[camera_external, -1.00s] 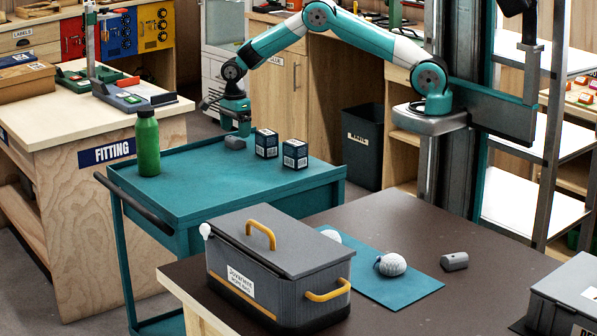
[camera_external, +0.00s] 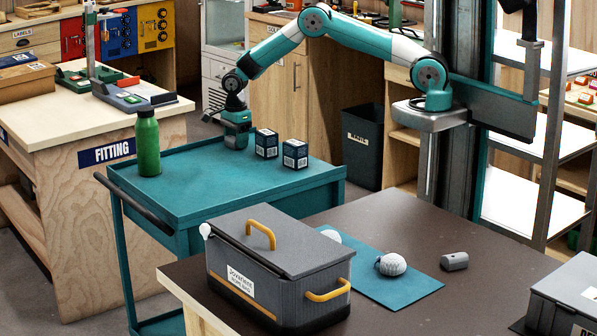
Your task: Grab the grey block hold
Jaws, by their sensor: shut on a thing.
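My gripper (camera_external: 236,142) is down at the back left of the teal cart top (camera_external: 215,190). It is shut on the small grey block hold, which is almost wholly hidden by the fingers. Another small grey piece (camera_external: 454,261), with a hole in its end, lies on the dark brown table at the right, apart from my gripper.
A green bottle (camera_external: 147,142) stands left of my gripper on the cart. Two dark boxes (camera_external: 266,143) (camera_external: 295,154) stand close to its right. A grey lidded bin (camera_external: 280,268) and a blue mat (camera_external: 385,290) with white rounded pieces are on the brown table (camera_external: 420,215). The cart's front is clear.

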